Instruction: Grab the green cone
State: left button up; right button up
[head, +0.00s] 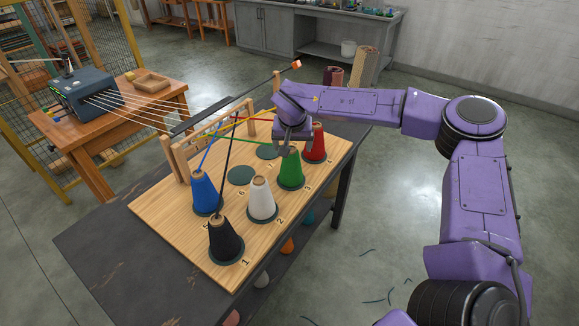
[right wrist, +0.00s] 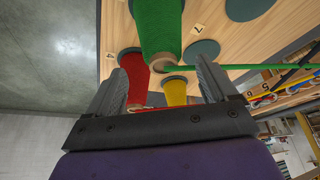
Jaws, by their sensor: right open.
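The green cone (head: 291,170) stands upright on a dark disc on the wooden board, between the white and red cones. My right gripper (head: 291,147) is right above its top, pointing down, and partly hides the tip. In the right wrist view the green cone (right wrist: 158,25) shows with its tip between the ends of the open fingers of my right gripper (right wrist: 160,66). I see a gap on both sides and no clear contact. A green thread leaves the tip. My left gripper is not in view.
The red cone (head: 315,143) stands close behind, and the yellow cone (right wrist: 175,92) shows in the wrist view. White (head: 262,199), blue (head: 205,193) and black (head: 225,240) cones stand to the left. Threads run to a wooden rack (head: 180,160). Two discs (head: 240,175) are bare.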

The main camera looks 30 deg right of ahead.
aim_at(291, 164)
jog(key=p+x, duration=0.1)
jog(key=x, duration=0.4)
jog(key=shift+w+a+f, duration=0.1)
jog(key=shift+w+a, duration=0.05)
grip_shut()
